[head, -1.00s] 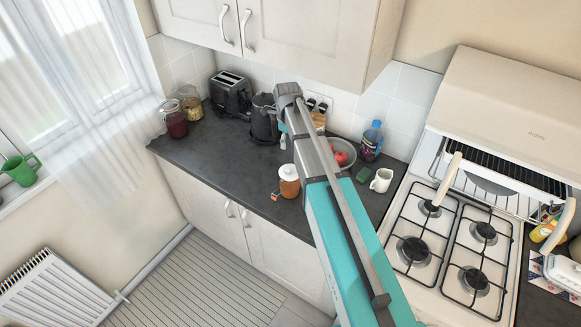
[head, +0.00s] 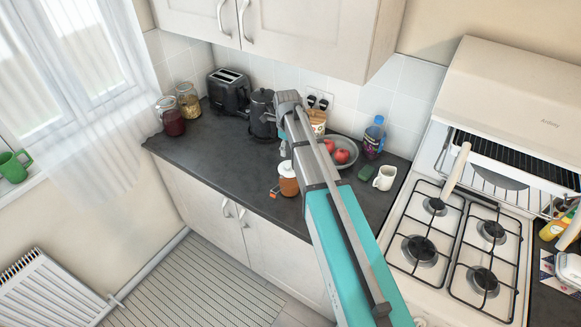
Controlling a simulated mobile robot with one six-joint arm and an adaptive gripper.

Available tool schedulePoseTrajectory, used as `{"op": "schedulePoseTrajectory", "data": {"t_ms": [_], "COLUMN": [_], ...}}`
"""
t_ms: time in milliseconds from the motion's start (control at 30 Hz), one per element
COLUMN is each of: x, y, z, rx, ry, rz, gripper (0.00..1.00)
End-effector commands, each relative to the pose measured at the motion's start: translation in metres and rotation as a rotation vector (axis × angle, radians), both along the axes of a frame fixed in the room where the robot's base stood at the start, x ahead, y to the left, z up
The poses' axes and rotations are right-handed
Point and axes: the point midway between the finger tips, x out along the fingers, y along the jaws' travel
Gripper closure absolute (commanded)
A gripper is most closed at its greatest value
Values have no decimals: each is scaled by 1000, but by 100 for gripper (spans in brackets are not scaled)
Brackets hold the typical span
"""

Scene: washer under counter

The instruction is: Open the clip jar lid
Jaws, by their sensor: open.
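A small orange-brown jar with a whitish lid (head: 288,180) stands upright near the counter's front edge, partly behind my arm. Two glass jars stand at the back left by the window: one with dark red contents (head: 171,117) and one with golden contents (head: 188,101). My gripper (head: 283,148) is mostly hidden behind my arm; only a small grey part shows, just above the orange-brown jar in the picture. It is open, and no contact with the jar shows.
A black kettle (head: 262,115) and toaster (head: 229,91) stand behind. A bowl with red fruit (head: 345,151), a bottle (head: 374,138), a green item (head: 366,173) and a white mug (head: 384,178) are to the right, before the stove (head: 450,240). The counter's left front (head: 215,160) is clear.

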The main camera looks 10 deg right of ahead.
Motion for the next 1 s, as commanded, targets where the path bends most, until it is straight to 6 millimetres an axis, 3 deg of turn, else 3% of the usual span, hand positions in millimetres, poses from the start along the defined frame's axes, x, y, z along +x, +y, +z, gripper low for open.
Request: {"op": "schedulePoseTrajectory", "data": {"t_ms": [700,1000], "x": [0,0], "y": [0,0], "z": [-58,-74], "rx": [0,0], "ry": [0,0], "rz": [1,0], "gripper": [32,32]}}
